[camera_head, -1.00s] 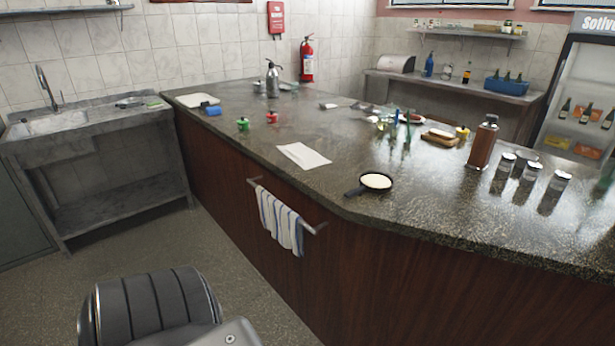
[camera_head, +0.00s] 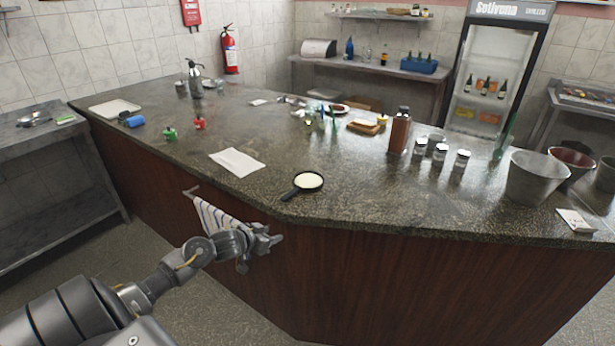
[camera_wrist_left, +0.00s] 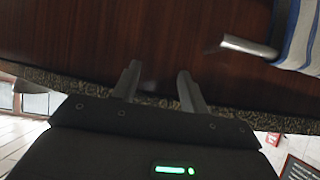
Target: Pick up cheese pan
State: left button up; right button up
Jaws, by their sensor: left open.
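The cheese pan (camera_head: 308,181) is a small black pan with a pale, creamy filling. It lies on the dark stone counter near its front edge, with its handle (camera_head: 289,195) pointing toward the lower left. My left gripper (camera_head: 272,241) is in front of the counter's wooden side, below and left of the pan and apart from it. In the left wrist view the gripper (camera_wrist_left: 158,85) shows two spread fingers with nothing between them, facing the brown panel. The pan is not in the wrist view. My right gripper is not in view.
A striped towel (camera_head: 217,219) hangs on a rail close to my left forearm; it also shows in the wrist view (camera_wrist_left: 300,40). A white paper (camera_head: 237,161) lies left of the pan. A brown bottle (camera_head: 399,131), shakers (camera_head: 440,154) and a metal bucket (camera_head: 537,178) stand to the right.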

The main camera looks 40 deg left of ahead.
pick_arm(q)
jog(key=t, duration=0.1)
send_near(292, 192)
notch_tip(292, 192, down, 3)
jog(key=s, duration=0.2)
notch_tip(292, 192, up, 3)
jog(key=shift+t+h, duration=0.4)
jog(key=x, duration=0.4)
jog(key=p+x, duration=0.1)
jog(key=x, duration=0.1)
jog(key=shift+w+a+f, duration=0.1)
jog(key=shift+w+a, duration=0.2)
jog(key=shift+w, duration=0.25)
jog(key=p+x, duration=0.1)
jog(key=x, duration=0.2)
jog(key=shift+w+f, duration=0.15)
jog(key=shift+w, duration=0.15)
jog(key=shift+w+f, duration=0.2)
jog(key=shift+w, duration=0.2)
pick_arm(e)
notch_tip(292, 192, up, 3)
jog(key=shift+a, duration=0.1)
